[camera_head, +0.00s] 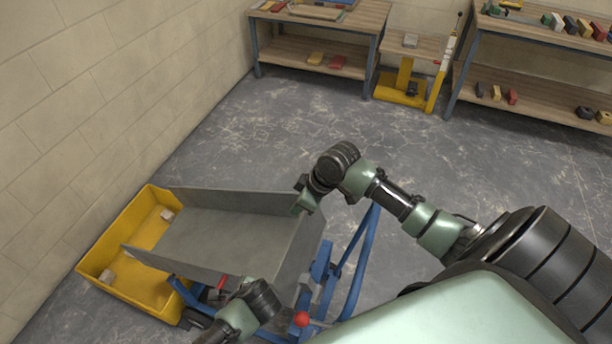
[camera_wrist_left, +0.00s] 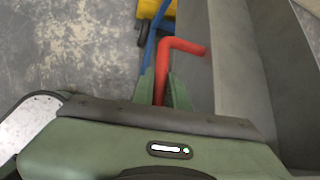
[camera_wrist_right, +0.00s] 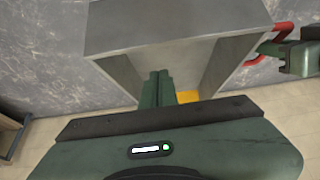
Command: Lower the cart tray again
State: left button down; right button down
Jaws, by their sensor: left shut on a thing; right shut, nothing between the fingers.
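The grey cart tray (camera_head: 245,238) is tilted, its open end over a yellow tub (camera_head: 113,290) by the wall. It fills much of the right wrist view (camera_wrist_right: 180,28). The blue cart frame (camera_head: 358,262) stands at its right. My left gripper (camera_wrist_left: 165,88) is shut on a red bent handle (camera_wrist_left: 180,45) beside the tray; the handle shows partly in the head view (camera_head: 220,284). My right gripper (camera_head: 304,197) is shut and empty at the tray's raised end; its closed fingers (camera_wrist_right: 157,88) are against or close to the tray, contact unclear.
Small pale blocks (camera_head: 107,276) lie in the tub. A red knob (camera_head: 302,319) is at the cart's near side. Wooden workbenches (camera_head: 330,28) and a yellow lift stand (camera_head: 402,90) are at the back. The floor between is clear.

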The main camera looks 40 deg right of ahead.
aim_at(301, 227)
pick_arm(q)
jog(key=shift+w+r, duration=0.1)
jog(key=shift+w, duration=0.1)
pick_arm(e)
jog(key=shift+s+d+f, duration=0.15)
jog(key=shift+s+f, duration=0.05)
jog(key=shift+f, duration=1.1)
jog(key=shift+s+d+f, duration=0.1)
jog(key=shift+s+f, duration=0.05)
jog(key=shift+f, duration=1.1)
